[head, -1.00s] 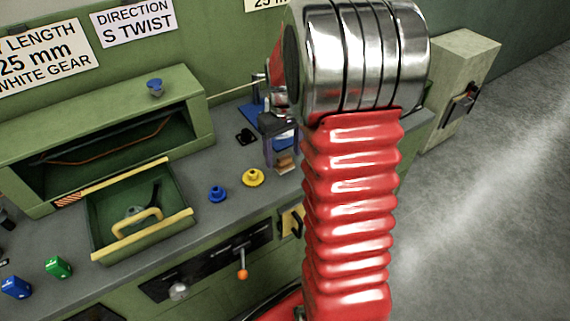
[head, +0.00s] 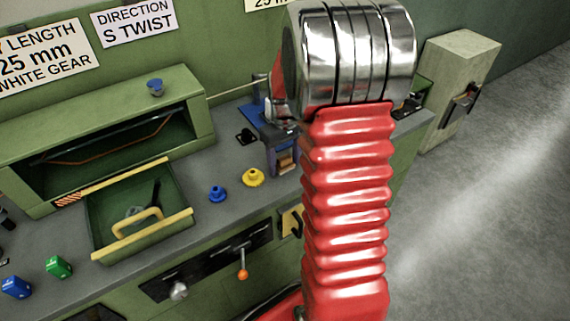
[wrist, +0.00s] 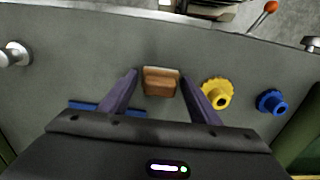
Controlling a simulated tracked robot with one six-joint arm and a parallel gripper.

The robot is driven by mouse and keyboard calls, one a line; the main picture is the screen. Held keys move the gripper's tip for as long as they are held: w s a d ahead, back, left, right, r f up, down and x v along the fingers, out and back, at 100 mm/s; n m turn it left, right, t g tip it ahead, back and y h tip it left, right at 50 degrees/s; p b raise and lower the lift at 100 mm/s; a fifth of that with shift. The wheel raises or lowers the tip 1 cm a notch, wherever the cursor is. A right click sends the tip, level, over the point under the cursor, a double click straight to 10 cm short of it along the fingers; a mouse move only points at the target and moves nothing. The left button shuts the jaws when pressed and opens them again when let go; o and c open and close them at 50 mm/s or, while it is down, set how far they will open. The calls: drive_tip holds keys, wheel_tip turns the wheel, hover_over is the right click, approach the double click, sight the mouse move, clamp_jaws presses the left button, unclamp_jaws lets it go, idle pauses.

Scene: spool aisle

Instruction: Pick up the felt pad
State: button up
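A small brown block with a paler layer, which looks like the felt pad (wrist: 160,82), lies on the grey bench top. It sits between the two purple fingers of my gripper (wrist: 159,76) in the wrist view, with a gap on each side. The gripper is open. In the head view the pad (head: 287,160) shows partly between the fingers of the gripper (head: 283,170). I cannot tell how far the fingertips are above the bench.
A yellow gear-like knob (wrist: 217,94) stands close to the right finger, with a blue knob (wrist: 271,101) farther right. A blue flat piece (wrist: 107,108) lies partly behind the left finger.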

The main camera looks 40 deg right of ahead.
sight(285, 157)
drive_tip(key=c, duration=0.9)
drive_tip(key=shift+o, duration=0.2)
wheel_tip(285, 157, up, 10)
idle(0.5)
